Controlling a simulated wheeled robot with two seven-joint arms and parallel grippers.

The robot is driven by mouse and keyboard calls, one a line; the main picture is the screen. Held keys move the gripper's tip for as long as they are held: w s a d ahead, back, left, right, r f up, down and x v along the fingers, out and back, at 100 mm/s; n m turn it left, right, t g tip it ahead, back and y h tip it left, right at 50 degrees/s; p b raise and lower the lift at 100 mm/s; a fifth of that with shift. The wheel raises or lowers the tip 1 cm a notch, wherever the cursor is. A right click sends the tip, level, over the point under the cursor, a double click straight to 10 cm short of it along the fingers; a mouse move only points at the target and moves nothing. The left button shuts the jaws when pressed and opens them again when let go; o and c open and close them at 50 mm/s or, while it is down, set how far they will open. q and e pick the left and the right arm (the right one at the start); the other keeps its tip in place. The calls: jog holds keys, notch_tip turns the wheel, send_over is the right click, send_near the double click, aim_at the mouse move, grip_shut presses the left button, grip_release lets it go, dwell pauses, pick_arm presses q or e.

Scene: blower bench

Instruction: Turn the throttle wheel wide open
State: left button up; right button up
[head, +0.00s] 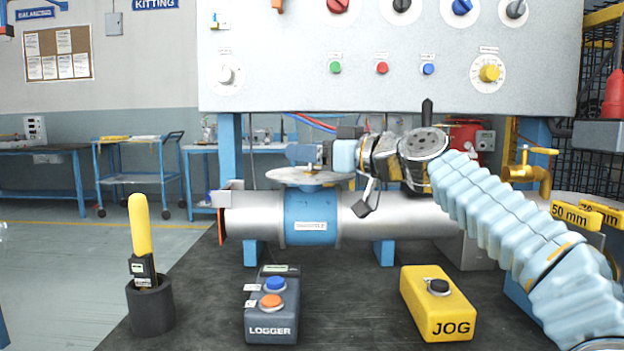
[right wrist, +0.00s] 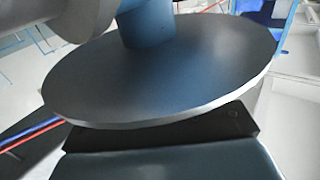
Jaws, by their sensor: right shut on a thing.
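The throttle wheel (head: 310,178) is a flat grey disc lying level on top of the blue valve body (head: 312,218) in the steel pipe. In the right wrist view the wheel (right wrist: 160,70) fills the middle, with its blue neck (right wrist: 145,25) behind it. My right gripper (head: 325,154) reaches in from the right and is at the wheel, shut on it. Its exact hold is hidden in both views. A dark pad edge shows against the rim in the right wrist view. My left gripper is not in view.
A grey control panel (head: 400,95) with knobs and buttons hangs above the pipe (head: 410,215). On the dark bench stand a LOGGER box (head: 271,310), a yellow JOG box (head: 437,305) and a yellow-handled tool in a black cup (head: 150,308). A brass valve (head: 530,172) stands at right.

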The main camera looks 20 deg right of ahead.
jog(key=shift+n+g+y, duration=1)
jog(key=shift+g+y, duration=0.2)
jog(key=shift+y, duration=0.1)
jog(key=shift+f, duration=0.1)
jog(key=o, duration=1)
jog(key=shift+c, duration=0.2)
jog(key=b+v, duration=0.1)
jog(key=v, duration=1.1)
jog(key=shift+b, duration=0.4)
jog(key=shift+d, duration=0.1)
